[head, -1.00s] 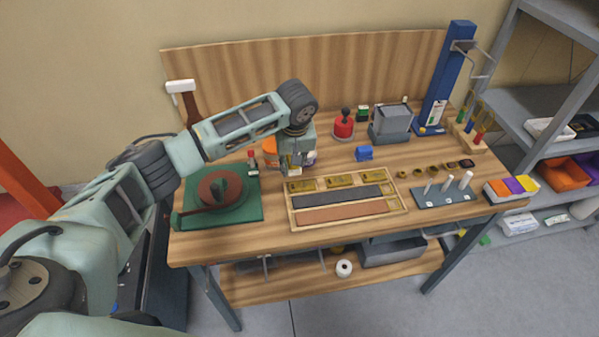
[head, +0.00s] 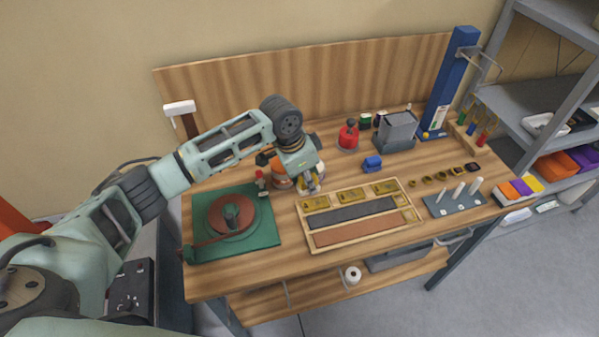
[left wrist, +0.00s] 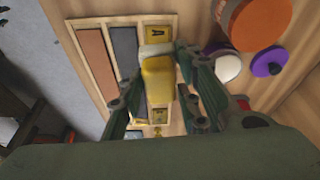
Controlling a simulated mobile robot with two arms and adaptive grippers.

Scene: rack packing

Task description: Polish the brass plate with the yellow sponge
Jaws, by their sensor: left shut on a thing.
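My left gripper (head: 308,181) is just behind the left end of the wooden tray (head: 310,242) in the head view. It is shut on the yellow sponge (left wrist: 159,84); in the left wrist view the sponge lies between the two fingers, with a pale grey end. Brass plates (head: 350,195) lie in a row in the tray's back compartment. In the left wrist view one brass plate (left wrist: 158,33) shows beyond the sponge and another (left wrist: 165,112) is partly covered nearer. Whether the sponge touches a plate cannot be told. My right gripper is out of view.
The tray also holds a dark strip (head: 352,213) and a brown strip (head: 357,229). An orange-lidded jar (left wrist: 262,25) and a purple-capped white container (left wrist: 268,62) stand close beside my gripper. A green board with a turntable (head: 264,229) is left; a pegged block (head: 440,206) is right.

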